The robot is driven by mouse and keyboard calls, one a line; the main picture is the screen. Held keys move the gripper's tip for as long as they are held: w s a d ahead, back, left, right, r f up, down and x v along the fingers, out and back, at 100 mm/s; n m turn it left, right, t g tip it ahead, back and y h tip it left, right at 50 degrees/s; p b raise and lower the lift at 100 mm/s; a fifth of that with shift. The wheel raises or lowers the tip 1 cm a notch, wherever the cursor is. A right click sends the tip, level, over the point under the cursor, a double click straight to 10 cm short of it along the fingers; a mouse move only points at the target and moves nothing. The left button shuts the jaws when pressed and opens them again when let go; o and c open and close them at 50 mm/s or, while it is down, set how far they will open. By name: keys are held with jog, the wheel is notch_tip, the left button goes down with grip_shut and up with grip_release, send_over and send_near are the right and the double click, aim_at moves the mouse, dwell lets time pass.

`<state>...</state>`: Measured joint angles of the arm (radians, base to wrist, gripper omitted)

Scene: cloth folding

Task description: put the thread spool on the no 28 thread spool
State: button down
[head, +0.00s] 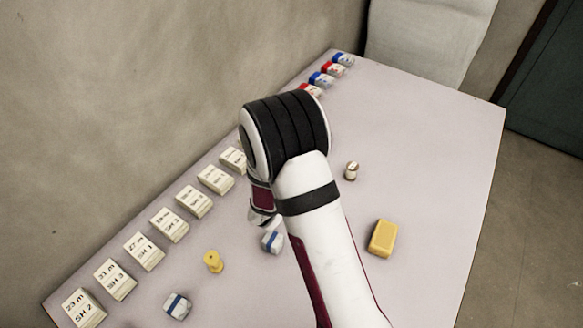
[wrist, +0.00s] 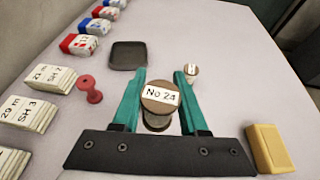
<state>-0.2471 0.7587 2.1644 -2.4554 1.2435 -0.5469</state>
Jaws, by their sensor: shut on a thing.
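My gripper (wrist: 159,78) shows in the wrist view, with its teal fingers on either side of a brown-topped thread spool (wrist: 159,92) marked "No 24". It is shut on this spool. A grey lower end of the spool shows beneath the top; I cannot tell whether it touches the table. A small pale-and-brown spool (wrist: 190,71) stands just beyond the right fingertip, and it also stands right of my arm in the head view (head: 351,171). Its label is too small to read, and no "No 28" is legible. In the head view my arm hides the gripper and held spool.
A dark square tray (wrist: 128,55) lies ahead, with a red spool (wrist: 89,90) to its left. A yellow block (head: 382,239) is at the right. A yellow spool (head: 213,262), blue-and-white blocks (head: 177,306) and a row of labelled cards (head: 170,224) are left. The table's right side (head: 440,140) is clear.

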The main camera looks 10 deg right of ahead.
jog(key=s+d+r+m+g+h, duration=0.1)
jog(key=d+r, duration=0.2)
jog(key=d, duration=0.3)
jog(key=s+d+r+m+g+h, duration=0.1)
jog(key=d+r+m, duration=0.15)
jog(key=d, duration=0.25)
jog(key=shift+g, duration=0.4)
jog(key=shift+w+a+f, duration=1.2)
jog(key=shift+w+f, duration=0.05)
jog(key=shift+f, duration=0.5)
jog(key=shift+w+a+f, duration=1.2)
jog(key=shift+w+f, duration=0.1)
jog(key=shift+f, duration=0.4)
jog(key=shift+w+a+f, duration=1.2)
jog(key=shift+w+f, duration=0.05)
jog(key=shift+f, duration=0.5)
jog(key=shift+f, duration=0.1)
jog(key=shift+c, duration=2.2)
grip_release()
